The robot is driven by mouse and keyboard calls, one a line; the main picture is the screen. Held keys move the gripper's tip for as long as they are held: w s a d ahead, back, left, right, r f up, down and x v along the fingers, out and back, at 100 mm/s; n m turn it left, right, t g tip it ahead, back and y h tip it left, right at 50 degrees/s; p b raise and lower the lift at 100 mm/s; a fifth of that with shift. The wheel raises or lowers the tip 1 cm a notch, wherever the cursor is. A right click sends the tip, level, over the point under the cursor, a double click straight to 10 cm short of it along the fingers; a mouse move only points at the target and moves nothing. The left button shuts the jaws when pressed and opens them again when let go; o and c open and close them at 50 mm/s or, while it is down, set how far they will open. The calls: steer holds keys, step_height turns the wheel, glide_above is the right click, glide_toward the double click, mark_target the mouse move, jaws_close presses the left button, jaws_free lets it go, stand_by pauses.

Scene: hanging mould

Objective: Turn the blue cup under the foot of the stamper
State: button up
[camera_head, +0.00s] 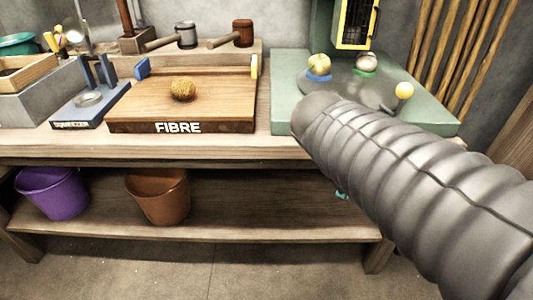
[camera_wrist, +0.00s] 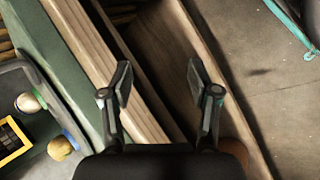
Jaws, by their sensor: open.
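The stamper (camera_head: 322,25) is a green machine with a yellow-framed black grid. A grey turntable (camera_head: 340,88) lies on its base. The blue cup (camera_head: 318,77) holds a tan ball and sits at the turntable's left; it also shows in the wrist view (camera_wrist: 71,138). A green cup (camera_head: 366,70) with a pale ball sits near the yellow frame. A yellow knob (camera_head: 404,90) stands at the turntable's right. I cannot make out the stamper's foot clearly. My gripper (camera_wrist: 158,80) is open and empty, apart from the cups, over the bench's front edge. My arm hides it in the head view.
A wooden FIBRE board (camera_head: 225,100) with a brown fuzzy ball is left of the stamper. Mallets (camera_head: 242,33) lie behind it. Purple (camera_head: 52,195) and brown (camera_head: 158,198) buckets stand on the lower shelf. Wooden poles (camera_head: 450,50) lean at the right. Floor in front is clear.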

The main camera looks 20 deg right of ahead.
steer(key=s+a+f+m+t+y+p, duration=0.1)
steer(key=a+m+y, duration=0.5)
steer(key=a, duration=0.6)
steer(key=shift+s+a+f+m+t+y+p, duration=0.35)
steer(key=shift+s+t, duration=0.55)
steer(key=shift+s, duration=0.3)
steer(key=shift+r, duration=0.1)
